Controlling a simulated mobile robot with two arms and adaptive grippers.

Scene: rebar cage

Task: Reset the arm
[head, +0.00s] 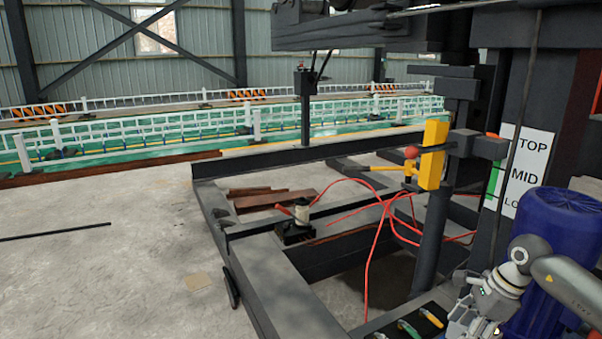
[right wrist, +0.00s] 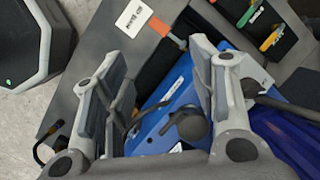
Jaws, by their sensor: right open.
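My right arm (head: 520,260) is in the lower right of the head view, bent beside a large blue cylinder (head: 560,230). In the right wrist view my right gripper (right wrist: 153,65) is open, its two grey fingers spread apart with nothing held between them. Below and beyond the fingers is a blue box (right wrist: 165,115) with a black knob (right wrist: 187,126); the fingers hide part of it. I cannot tell how far the fingers are from the box. My left gripper is not in view.
A dark tray (right wrist: 275,45) of tools with coloured handles lies near the blue box. A white label (right wrist: 133,18) sits on the dark surface. In the head view, a steel frame (head: 265,285) with red hoses (head: 370,250) stands ahead; concrete floor (head: 110,260) is mostly clear at left.

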